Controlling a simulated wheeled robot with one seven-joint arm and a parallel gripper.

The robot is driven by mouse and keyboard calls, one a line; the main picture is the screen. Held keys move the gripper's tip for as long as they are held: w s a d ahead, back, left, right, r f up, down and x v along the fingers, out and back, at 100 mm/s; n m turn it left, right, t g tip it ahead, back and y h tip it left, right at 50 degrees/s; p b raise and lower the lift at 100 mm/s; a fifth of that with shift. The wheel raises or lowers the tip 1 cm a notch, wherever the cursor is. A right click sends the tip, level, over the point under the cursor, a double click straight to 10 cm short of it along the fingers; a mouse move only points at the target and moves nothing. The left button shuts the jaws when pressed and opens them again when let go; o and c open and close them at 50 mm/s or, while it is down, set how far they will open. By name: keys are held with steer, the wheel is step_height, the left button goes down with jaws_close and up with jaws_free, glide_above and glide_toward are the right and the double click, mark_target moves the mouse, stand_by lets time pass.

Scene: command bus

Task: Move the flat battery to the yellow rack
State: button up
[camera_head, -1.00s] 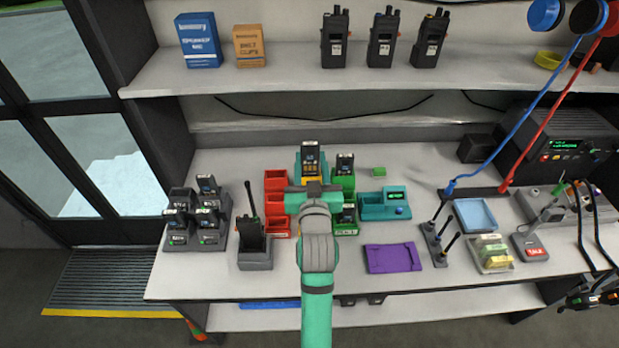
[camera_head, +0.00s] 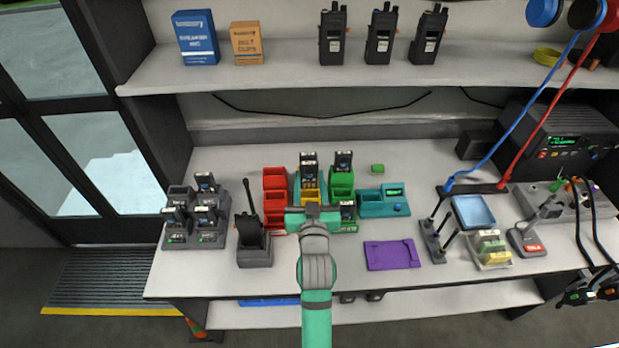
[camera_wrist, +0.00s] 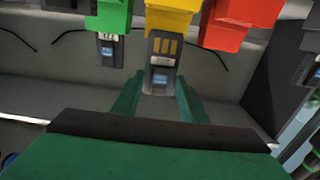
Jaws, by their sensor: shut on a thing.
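My gripper (camera_head: 311,186) reaches away over the bench, its two teal fingers on either side of a dark battery (camera_head: 309,163). In the wrist view, the gripper (camera_wrist: 159,92) is shut on this battery (camera_wrist: 160,72), which shows a small lit screen and gold contact bars. The battery is upright. Its contact end is at the yellow rack (camera_wrist: 171,18), with the other end sticking up. I cannot tell how deep it sits. In the head view, my wrist hides much of the yellow rack (camera_head: 312,196).
Red bins (camera_head: 275,182) stand left of the yellow rack, and a green rack (camera_head: 342,184) with batteries stands close on its right. A teal tester (camera_head: 384,203) is farther right. A radio (camera_head: 249,235) and charger (camera_head: 196,232) stand left.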

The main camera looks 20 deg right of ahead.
mark_target(309, 188)
steer(key=shift+f, duration=2.8)
steer(key=shift+f, duration=0.4)
steer(key=o, duration=1.2)
steer(key=v, duration=1)
steer(key=shift+s+a, duration=0.1)
steer(key=shift+s, duration=0.3)
